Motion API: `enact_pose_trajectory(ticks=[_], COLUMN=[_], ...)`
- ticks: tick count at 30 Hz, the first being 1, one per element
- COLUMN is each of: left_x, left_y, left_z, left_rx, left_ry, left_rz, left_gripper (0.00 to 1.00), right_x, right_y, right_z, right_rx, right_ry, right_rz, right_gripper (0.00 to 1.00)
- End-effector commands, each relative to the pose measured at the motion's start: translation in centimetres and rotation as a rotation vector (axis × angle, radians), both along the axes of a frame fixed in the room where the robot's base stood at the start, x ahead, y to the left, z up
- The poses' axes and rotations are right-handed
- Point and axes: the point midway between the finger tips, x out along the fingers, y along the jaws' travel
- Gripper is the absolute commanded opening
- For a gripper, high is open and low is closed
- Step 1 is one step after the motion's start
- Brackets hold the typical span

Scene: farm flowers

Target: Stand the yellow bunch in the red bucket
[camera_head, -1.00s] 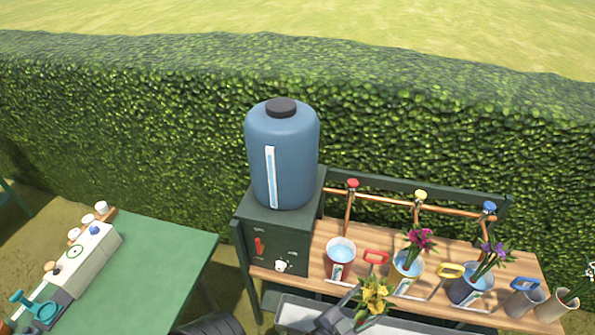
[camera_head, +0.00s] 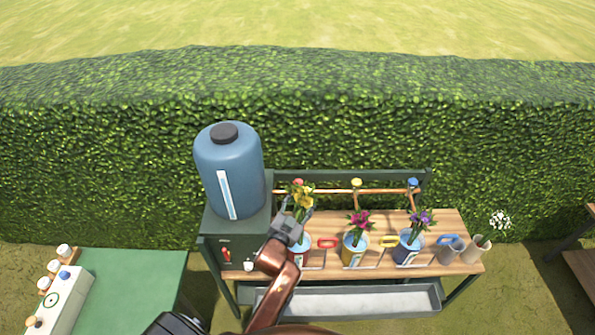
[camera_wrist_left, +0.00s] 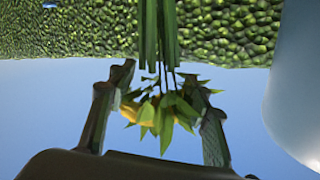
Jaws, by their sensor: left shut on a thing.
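The yellow bunch (camera_head: 303,196) has yellow blooms and green leaves. My left gripper (camera_head: 288,231) is shut on it and holds it upright above the left end of the wooden bench. In the left wrist view, which looks upside down, the bunch's blooms (camera_wrist_left: 160,112) and green stems (camera_wrist_left: 160,35) lie between the two fingers (camera_wrist_left: 162,85). My right gripper is not in view.
A blue tank (camera_head: 230,175) stands close left of the bunch. A copper pipe (camera_head: 335,191) runs behind. A grey trough (camera_head: 350,301) lies in front.

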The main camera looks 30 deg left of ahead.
Motion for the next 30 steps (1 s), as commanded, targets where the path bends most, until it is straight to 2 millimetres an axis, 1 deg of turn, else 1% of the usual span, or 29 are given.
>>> enact_pose_trajectory(ticks=[1,3,6,9,14,25,30], left_x=[0.9,1.8,2.6,2.9,2.9,2.9,2.9], left_y=[0.8,1.8,2.7,3.2,3.3,3.2,3.2], left_z=[1.9,3.0,3.9,4.1,3.2,0.5,-0.7], left_rx=[0.001,0.0,-0.001,-0.001,-0.001,0.0,0.0], left_ry=[-0.003,-0.003,-0.003,-0.001,0.0,-0.001,-0.001], left_rz=[0.01,0.024,0.036,0.043,0.043,0.043,0.043], left_gripper=[0.0,0.0,0.0,0.0,0.0,0.0,0.0], right_x=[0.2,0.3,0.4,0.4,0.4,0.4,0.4], right_y=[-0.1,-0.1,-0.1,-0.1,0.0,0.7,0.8], right_z=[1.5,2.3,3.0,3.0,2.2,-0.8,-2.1], right_rx=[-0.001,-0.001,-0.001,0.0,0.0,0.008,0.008], right_ry=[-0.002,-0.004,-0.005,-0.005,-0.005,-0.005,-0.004], right_rz=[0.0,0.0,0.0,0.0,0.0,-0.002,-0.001], right_gripper=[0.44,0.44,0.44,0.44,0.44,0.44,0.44])
